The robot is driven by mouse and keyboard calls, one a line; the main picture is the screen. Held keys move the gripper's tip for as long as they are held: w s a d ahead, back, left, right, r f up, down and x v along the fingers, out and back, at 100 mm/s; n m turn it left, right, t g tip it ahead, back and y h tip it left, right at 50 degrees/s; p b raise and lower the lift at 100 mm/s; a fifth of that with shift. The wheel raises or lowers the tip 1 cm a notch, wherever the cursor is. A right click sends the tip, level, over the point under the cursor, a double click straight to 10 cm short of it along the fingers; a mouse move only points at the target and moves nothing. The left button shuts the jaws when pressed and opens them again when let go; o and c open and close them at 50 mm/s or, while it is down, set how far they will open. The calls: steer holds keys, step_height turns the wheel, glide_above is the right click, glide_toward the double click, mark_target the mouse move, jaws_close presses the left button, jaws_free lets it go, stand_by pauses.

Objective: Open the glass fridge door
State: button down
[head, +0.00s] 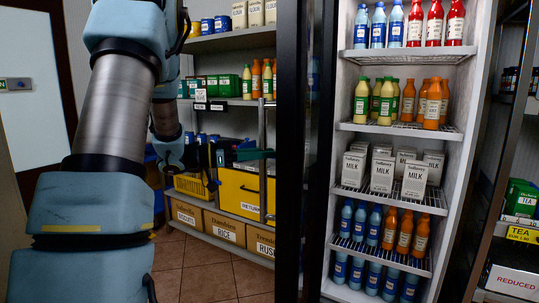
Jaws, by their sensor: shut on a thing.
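The glass fridge door (291,150) stands swung open and shows nearly edge-on as a tall dark frame, left of the fridge's inside. Its handle (262,185) is a thin upright bar on the left face of the door. My gripper (258,155) is at the handle, shut on the bar at about mid-height; the exact finger contact is small and dark. The open fridge (343,140) shows its white inside, with wire shelves of blue, red, yellow and orange bottles and milk cartons (398,180).
Behind my arm is a shelf unit (230,42) with cans, bottles, a yellow crate (190,188) and labelled boxes (225,230). Another shelf with tea boxes (521,198) stands at the right. Tiled floor (190,275) is free at the lower left.

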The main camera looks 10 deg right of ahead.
steer(key=shift+a, duration=0.15)
steer(key=c, duration=0.7)
jaws_free()
steer(key=a+b, duration=0.2)
steer(key=a, duration=0.8)
steer(key=shift+w+a+b, duration=0.1)
steer(key=shift+a+b, duration=0.2)
steer(key=shift+a, duration=0.1)
steer(key=shift+w, duration=0.1)
